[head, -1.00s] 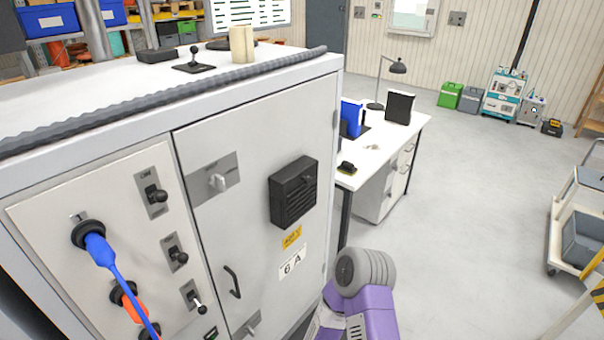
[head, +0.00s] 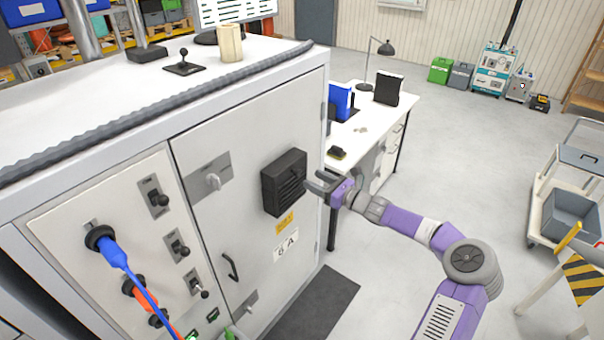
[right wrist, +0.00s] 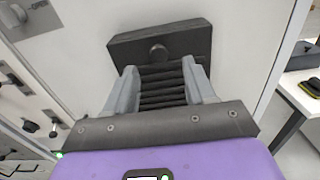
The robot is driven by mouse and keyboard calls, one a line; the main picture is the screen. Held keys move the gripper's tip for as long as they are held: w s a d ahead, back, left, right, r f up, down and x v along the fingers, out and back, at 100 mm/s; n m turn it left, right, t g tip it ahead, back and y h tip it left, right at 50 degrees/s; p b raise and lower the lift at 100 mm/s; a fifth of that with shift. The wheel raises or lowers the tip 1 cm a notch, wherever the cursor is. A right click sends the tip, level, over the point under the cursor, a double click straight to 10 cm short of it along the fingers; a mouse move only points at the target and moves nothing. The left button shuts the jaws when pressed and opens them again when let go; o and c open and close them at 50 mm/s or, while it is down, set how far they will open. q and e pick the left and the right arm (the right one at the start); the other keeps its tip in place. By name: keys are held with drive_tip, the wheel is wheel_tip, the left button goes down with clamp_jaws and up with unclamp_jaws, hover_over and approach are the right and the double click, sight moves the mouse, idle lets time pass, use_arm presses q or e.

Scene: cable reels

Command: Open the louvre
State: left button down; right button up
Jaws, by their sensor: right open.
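The louvre (head: 284,184) is a black box with slats, fixed to the white cabinet door (head: 250,130). In the right wrist view the louvre (right wrist: 160,45) shows a round knob (right wrist: 158,54) at its upper middle and dark slats below. My right gripper (head: 316,184) is at the louvre's right side in the head view. In the right wrist view its two grey fingers (right wrist: 160,88) are apart, with the slats showing between them and the knob just beyond the tips. Nothing is held. I cannot tell whether the fingers touch the louvre. My left gripper is not in view.
A desk (head: 350,150) with a lamp stands behind my right arm. A trolley (head: 560,215) is at the right. Grey floor between is clear.

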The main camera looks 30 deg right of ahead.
sight(299, 173)
drive_tip(key=x, duration=0.6)
drive_tip(key=shift+s+f, duration=0.1)
clamp_jaws()
